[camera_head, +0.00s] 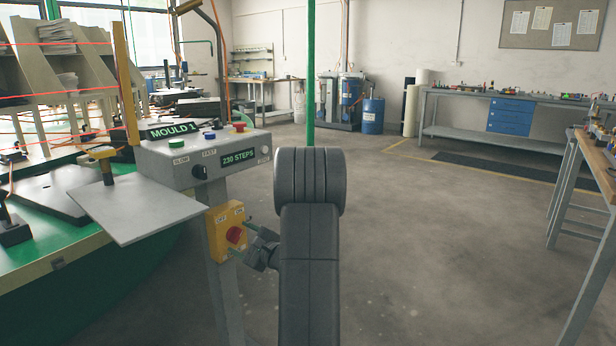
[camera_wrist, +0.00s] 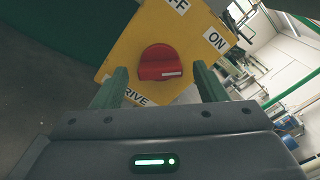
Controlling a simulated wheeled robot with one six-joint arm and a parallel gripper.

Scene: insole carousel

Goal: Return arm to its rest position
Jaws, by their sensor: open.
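My gripper (camera_head: 242,238) is at the end of my dark arm, in front of the yellow switch box (camera_head: 217,245) below the control panel. Its two green fingers are open, and they show apart in the wrist view (camera_wrist: 160,72). The red rotary knob (camera_wrist: 160,60) on the box appears between and just beyond the fingertips, with nothing gripped. I cannot tell whether a finger touches it. The knob also shows in the head view (camera_head: 234,235). The box carries labels reading ON and DRIVE, and one partly cut off. My upper arm fills the middle of the head view.
The grey control panel (camera_head: 205,150) stands above the box on a post, with a grey plate (camera_head: 135,205) at its left. The green carousel table (camera_head: 60,245) is at left. A wooden-topped table (camera_head: 590,150) is at right. The floor (camera_head: 440,260) between is clear.

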